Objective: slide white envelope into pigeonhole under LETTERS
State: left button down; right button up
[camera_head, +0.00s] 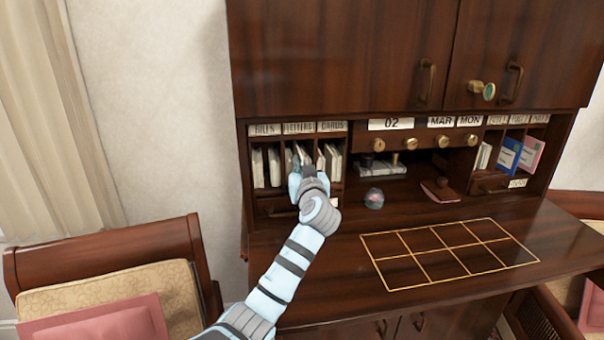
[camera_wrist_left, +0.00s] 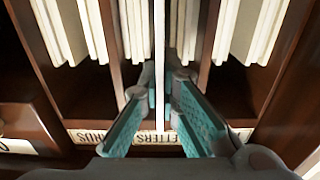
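The white envelope (camera_wrist_left: 160,45) shows edge-on as a thin pale strip in the left wrist view. It stands upright between my left gripper's (camera_wrist_left: 161,92) teal fingers, whose tips close in on both its faces. The far part of the envelope is inside the middle pigeonhole, whose LETTERS label (camera_wrist_left: 158,138) appears upside down there. In the head view my left gripper (camera_head: 303,170) is at the mouth of the pigeonhole under the LETTERS label (camera_head: 298,128), and its wrist hides much of the opening. My right gripper is not in view.
White envelopes stand under BILLS (camera_head: 265,130) and CARDS (camera_head: 332,126), with wooden dividers (camera_wrist_left: 208,45) close beside the fingers. A glass paperweight (camera_head: 374,198) and a red pad (camera_head: 440,192) sit on the desk. The gold-lined grid (camera_head: 450,255) is clear.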

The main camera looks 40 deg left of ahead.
pick_arm(q)
jog(key=c, duration=1.7)
grip_release()
jog(key=v, duration=1.2)
jog(key=shift+r, duration=0.1)
